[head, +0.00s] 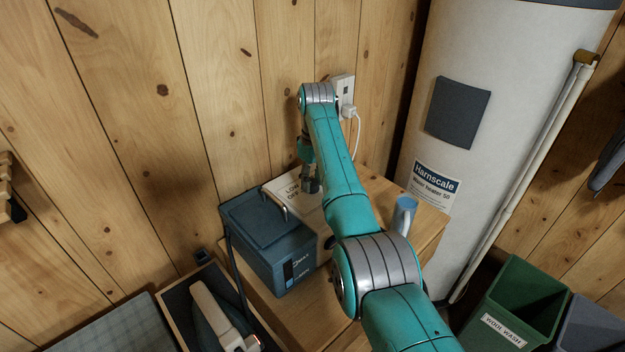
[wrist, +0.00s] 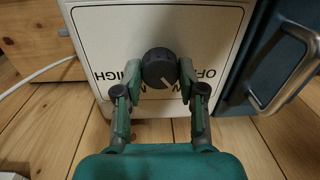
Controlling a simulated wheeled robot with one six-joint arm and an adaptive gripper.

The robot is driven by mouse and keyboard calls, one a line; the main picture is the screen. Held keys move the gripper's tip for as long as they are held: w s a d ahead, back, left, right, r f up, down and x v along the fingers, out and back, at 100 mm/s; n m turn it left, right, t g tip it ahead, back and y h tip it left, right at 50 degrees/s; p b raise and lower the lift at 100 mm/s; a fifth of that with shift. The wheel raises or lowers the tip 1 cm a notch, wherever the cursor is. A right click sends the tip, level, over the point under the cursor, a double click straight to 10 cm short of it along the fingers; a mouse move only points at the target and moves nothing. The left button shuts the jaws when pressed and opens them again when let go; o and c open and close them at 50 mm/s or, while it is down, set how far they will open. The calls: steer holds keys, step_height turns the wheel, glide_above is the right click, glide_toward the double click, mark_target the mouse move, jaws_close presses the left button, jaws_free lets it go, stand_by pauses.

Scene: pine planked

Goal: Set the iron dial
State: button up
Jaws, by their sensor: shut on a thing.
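The dial (wrist: 160,68) is a dark round knob on a white panel (wrist: 100,20). In the wrist view its pale pointer line slants to the lower right, toward partly covered lettering beside OFF. The upside-down words HIGH and OFF are readable; the fingers cover other marks. My gripper (wrist: 160,72) is shut on the dial, one finger on each side. In the head view my gripper (head: 310,183) reaches down onto the white panel (head: 284,186), marked LOW and OFF; the dial is hidden there. The iron (head: 218,312) lies in a wooden-edged tray at lower left.
A blue tank (head: 262,222) with a handle adjoins the panel. A wall outlet (head: 343,86) with a white cord is behind. A water heater (head: 450,140) and green bin (head: 518,300) stand right.

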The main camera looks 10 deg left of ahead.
mark_target(313, 181)
steer(key=n, duration=0.6)
steer(key=shift+f, duration=0.1)
stand_by(0.5)
steer(key=o, duration=1.1)
steer(key=shift+o, duration=0.2)
step_height(313, 181, up, 12)
steer(key=shift+w, duration=0.35)
steer(key=shift+s, duration=0.1)
